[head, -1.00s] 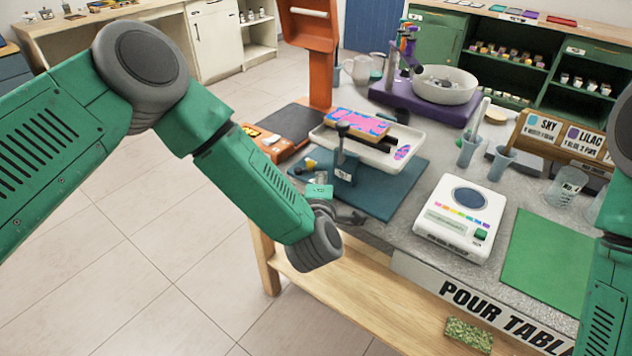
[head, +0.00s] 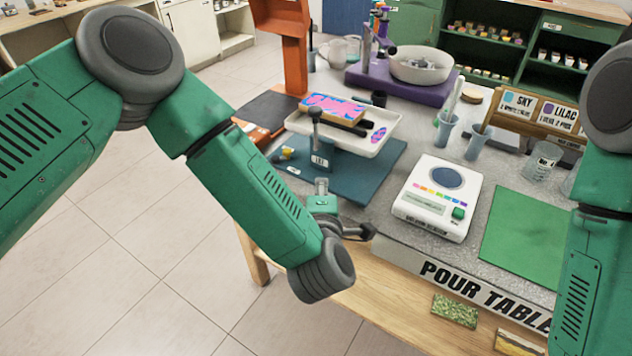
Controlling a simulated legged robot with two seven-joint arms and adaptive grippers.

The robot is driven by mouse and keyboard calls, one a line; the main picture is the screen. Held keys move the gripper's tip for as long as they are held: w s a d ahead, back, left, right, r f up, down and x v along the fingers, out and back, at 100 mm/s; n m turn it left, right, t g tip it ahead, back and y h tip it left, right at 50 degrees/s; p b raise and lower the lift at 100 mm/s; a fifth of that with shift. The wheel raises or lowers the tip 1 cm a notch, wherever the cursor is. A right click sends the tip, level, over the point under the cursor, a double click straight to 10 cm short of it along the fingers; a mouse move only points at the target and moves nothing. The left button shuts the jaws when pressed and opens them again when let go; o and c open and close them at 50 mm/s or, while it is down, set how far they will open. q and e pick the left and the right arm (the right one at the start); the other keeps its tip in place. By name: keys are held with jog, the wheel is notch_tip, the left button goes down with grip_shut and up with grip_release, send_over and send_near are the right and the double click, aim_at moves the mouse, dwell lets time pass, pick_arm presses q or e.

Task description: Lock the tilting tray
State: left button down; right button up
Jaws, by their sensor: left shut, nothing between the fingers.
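The white tilting tray (head: 366,151) sits on a blue base plate (head: 378,178) at the left of the table. A pink and blue painted panel (head: 332,108) and a dark bar lie on it. A lever with a dark knob (head: 316,113) stands upright at the tray's near side, above a small blue block (head: 320,160) with a label. My left gripper (head: 366,232) is shut and empty. In the picture it lies below the base plate, near the table's front edge, apart from the lever. My right arm shows at the right edge; its gripper is out of view.
A white scale (head: 437,198) stands right of the base plate, beside a green mat (head: 525,240). Cups (head: 446,130), a white bowl (head: 421,66) on a purple stand and an orange post (head: 295,60) stand farther back. A wooden lower shelf (head: 395,290) runs below the table front.

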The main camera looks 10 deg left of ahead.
aim_at(285, 154)
pick_arm(q)
jog(key=s+a+m+h+b, duration=0.1)
jog(key=a+m+h, duration=0.6)
jog(key=a+m, duration=0.9)
jog(key=m+b, duration=0.1)
jog(key=m, duration=0.6)
jog(key=shift+s+m+g+h+b, duration=0.3)
jog(key=shift+g+b, duration=0.05)
jog(key=shift+g, duration=0.05)
pick_arm(e)
jog(key=shift+a+f, duration=0.2)
jog(key=shift+f, duration=0.4)
jog(key=shift+a+f, duration=0.2)
jog(key=shift+f, duration=0.4)
pick_arm(q)
jog(key=shift+a, duration=0.15)
pick_arm(e)
jog(key=shift+a, duration=0.1)
pick_arm(q)
jog(key=shift+w, duration=0.1)
jog(key=b+x, duration=0.1)
jog(key=x, duration=1.3)
pick_arm(e)
jog(key=shift+f, duration=0.45)
